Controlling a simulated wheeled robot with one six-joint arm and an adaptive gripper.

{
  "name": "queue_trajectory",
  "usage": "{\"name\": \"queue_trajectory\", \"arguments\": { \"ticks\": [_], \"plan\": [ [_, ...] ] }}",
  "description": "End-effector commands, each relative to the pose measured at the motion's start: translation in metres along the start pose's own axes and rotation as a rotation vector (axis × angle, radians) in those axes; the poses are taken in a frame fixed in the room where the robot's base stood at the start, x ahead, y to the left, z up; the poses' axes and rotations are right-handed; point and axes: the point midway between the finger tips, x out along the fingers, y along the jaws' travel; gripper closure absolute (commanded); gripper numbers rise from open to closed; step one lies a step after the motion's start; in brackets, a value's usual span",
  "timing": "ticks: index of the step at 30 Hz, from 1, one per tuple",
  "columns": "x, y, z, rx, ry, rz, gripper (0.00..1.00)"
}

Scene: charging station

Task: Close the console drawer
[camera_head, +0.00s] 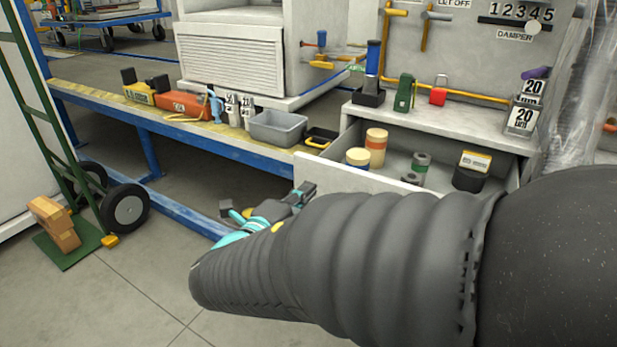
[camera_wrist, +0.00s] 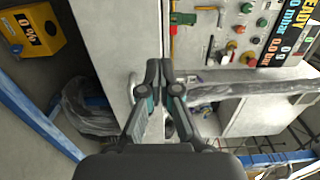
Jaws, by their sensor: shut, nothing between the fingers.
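The console drawer (camera_head: 345,178) is pulled out of the console under its grey top. Its pale front panel shows in part in the head view; my arm hides the lower and right parts. In the wrist view a pale panel (camera_wrist: 107,50) with a curved light handle (camera_wrist: 133,88) lies left of the fingers and seems to be the drawer front. My gripper (camera_head: 303,192) is at the left end of the drawer front in the head view. Its fingertips (camera_wrist: 165,72) are together and hold nothing. I cannot tell whether they touch the panel.
A blue-framed bench (camera_head: 150,122) with a grey bin (camera_head: 278,127) stands left. A hand truck wheel (camera_head: 127,208) is further left.

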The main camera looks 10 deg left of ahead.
Motion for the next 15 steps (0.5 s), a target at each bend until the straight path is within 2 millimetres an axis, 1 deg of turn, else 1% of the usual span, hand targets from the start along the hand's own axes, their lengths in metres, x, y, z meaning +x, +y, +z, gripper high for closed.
{"name": "queue_trajectory", "arguments": {
  "ticks": [1, 3, 9, 15],
  "plan": [
    [0.010, 0.002, -0.001, 0.001, 0.003, 0.000, 1.00],
    [0.023, 0.002, -0.001, 0.000, 0.004, 0.000, 1.00],
    [0.056, 0.002, 0.000, 0.000, 0.002, 0.001, 1.00],
    [0.077, 0.001, 0.000, 0.001, 0.000, 0.001, 1.00]
  ]
}}
